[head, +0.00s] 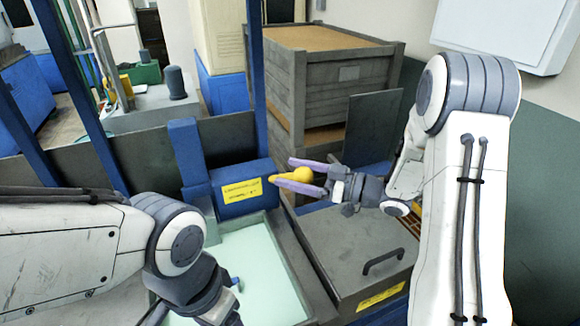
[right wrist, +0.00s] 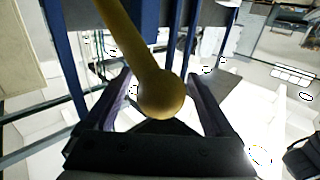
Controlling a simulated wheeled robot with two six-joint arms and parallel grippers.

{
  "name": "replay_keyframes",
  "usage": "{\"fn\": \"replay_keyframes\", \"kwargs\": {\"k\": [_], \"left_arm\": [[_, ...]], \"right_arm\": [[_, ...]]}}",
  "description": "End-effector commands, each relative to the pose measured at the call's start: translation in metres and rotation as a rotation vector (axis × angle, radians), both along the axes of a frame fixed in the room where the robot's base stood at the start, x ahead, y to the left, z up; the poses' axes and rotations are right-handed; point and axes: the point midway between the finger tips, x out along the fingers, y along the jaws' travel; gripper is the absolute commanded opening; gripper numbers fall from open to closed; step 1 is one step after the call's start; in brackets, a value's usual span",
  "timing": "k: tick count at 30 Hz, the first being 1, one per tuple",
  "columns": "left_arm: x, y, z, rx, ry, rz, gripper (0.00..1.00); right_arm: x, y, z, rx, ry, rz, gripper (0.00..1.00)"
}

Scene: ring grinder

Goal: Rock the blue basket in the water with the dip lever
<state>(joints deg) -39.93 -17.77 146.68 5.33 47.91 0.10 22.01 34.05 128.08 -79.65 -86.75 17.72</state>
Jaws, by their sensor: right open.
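The dip lever (right wrist: 135,50) is a yellow rod with a ball end; its yellow knob also shows in the head view (head: 301,174). My right gripper (head: 300,176) is open with its purple fingers on either side of the knob. In the right wrist view the ball sits between the two fingers (right wrist: 160,95), with gaps showing beside it. The pale green water (head: 262,268) fills the tank in front of the blue box. The blue basket is not clearly seen; only a small blue piece (head: 236,284) shows at the water beside my left arm. My left fingertips are out of view.
A blue box (head: 235,205) with a yellow label stands behind the tank. A grey lid with a dark handle (head: 382,261) lies right of the tank, below my right arm. A large grey crate (head: 330,85) stands behind. Blue posts (head: 75,90) rise at the left.

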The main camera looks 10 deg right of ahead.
Motion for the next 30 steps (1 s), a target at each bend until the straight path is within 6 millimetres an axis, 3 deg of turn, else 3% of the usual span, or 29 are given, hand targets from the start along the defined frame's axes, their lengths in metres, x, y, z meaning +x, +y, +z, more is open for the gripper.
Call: {"fn": "replay_keyframes", "kwargs": {"k": [12,14,19,20,26,30], "left_arm": [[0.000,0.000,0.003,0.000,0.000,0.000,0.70],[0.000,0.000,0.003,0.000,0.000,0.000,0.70],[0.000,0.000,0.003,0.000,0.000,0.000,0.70],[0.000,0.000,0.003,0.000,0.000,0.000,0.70],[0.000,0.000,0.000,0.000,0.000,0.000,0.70],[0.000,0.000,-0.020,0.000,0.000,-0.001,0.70]], "right_arm": [[0.006,0.008,-0.001,-0.001,0.001,-0.003,0.88],[0.006,0.008,-0.001,-0.001,0.001,-0.003,0.69],[0.006,0.008,-0.001,-0.001,0.001,-0.003,0.04],[0.005,0.008,-0.001,-0.001,0.001,-0.003,0.00],[0.005,0.009,-0.003,0.001,-0.003,0.000,0.00],[0.001,0.024,-0.017,0.007,-0.033,0.024,0.00]]}}
